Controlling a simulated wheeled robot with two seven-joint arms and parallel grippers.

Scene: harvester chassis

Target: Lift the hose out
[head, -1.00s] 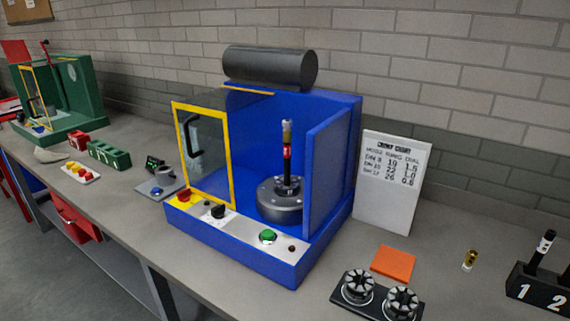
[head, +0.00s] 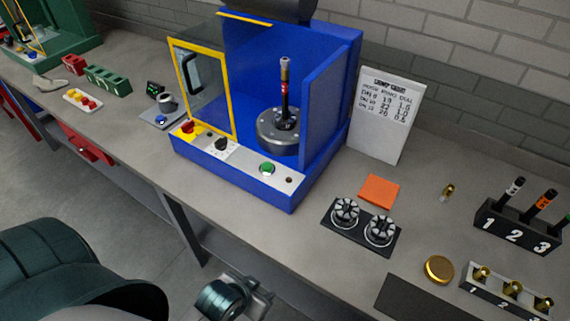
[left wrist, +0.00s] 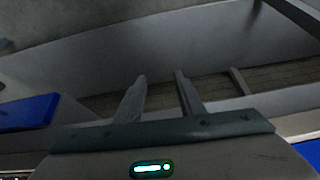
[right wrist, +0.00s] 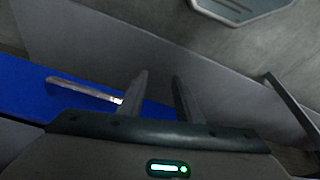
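A black hose (head: 284,104) with a red band and a metal fitting at its top stands upright in the round grey crimping head (head: 277,133) inside the blue machine (head: 246,182). The yellow-framed clear door (head: 207,92) stands at the left of the opening, and the hose shows in the open gap beside it. My left gripper (head: 262,298) is low in the head view, in front of the bench and well away from the hose. In the left wrist view its fingers (left wrist: 160,76) are apart and empty. My right gripper (right wrist: 160,74) is open and empty in the right wrist view.
A sign board (head: 382,116) leans right of the machine. An orange pad (head: 380,190), a die holder (head: 335,238), a gold disc (head: 438,269), a numbered hose rack (head: 514,229) and a fitting tray (head: 508,292) occupy the right bench. Small units stand left of the machine.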

